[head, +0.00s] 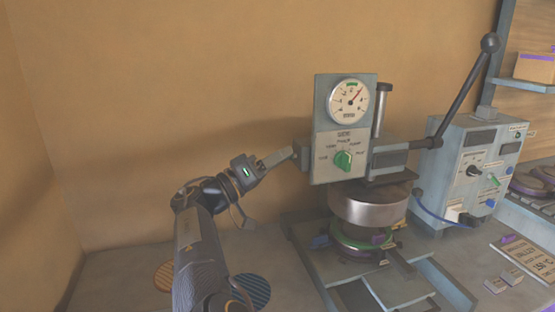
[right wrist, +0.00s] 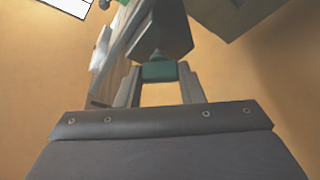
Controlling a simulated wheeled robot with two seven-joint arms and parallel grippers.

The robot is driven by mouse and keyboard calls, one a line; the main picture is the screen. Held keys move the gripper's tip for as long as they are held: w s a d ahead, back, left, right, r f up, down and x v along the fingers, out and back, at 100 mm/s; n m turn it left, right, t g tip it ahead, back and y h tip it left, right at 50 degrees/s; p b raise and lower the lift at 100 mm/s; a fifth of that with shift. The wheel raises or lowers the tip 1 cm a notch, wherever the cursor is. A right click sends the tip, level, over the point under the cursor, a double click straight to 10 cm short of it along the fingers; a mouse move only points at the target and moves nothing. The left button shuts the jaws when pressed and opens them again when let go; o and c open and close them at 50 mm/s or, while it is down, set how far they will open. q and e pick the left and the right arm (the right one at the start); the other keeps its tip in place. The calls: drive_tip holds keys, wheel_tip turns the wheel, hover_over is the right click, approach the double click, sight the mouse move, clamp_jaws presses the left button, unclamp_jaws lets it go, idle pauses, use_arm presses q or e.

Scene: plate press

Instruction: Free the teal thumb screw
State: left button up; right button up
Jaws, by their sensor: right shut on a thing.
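The teal thumb screw (right wrist: 159,72) shows in the right wrist view, against a dark grey block (right wrist: 160,28) that is part of the press. My right gripper (head: 287,155) is at the left side of the press head (head: 326,120). In the right wrist view its two fingers stand on either side of the teal screw and are shut on it. In the head view the screw is hidden or too small to make out at the fingertips. My left gripper is not in view.
The press has a gauge (head: 348,98), a green knob (head: 343,160), a long lever (head: 466,90) and a metal cylinder (head: 368,206) below. A grey control box (head: 452,160) stands to the right. Two striped discs lie on the table at the lower left. The wall behind is bare.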

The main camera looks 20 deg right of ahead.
drive_tip(key=n+g+y+p, duration=0.2)
drive_tip(key=n+p, duration=0.4)
drive_tip(key=n, duration=0.2)
drive_tip(key=n+g+y+p, duration=0.2)
drive_tip(key=n+p, duration=0.5)
drive_tip(key=n, duration=0.1)
drive_tip(key=n+g+y+p, duration=0.1)
drive_tip(key=n+y+p, duration=0.2)
drive_tip(key=n+p, duration=0.3)
drive_tip(key=shift+w+r+n+g+p, duration=0.1)
drive_tip(key=shift+n+g+p, duration=0.1)
drive_tip(key=shift+n, duration=0.35)
drive_tip(key=shift+r+n+g+p, duration=0.1)
drive_tip(key=shift+n+g, duration=0.1)
drive_tip(key=shift+n, duration=0.35)
drive_tip(key=o, duration=1)
drive_tip(key=shift+r, duration=0.1)
drive_tip(key=shift+a, duration=0.1)
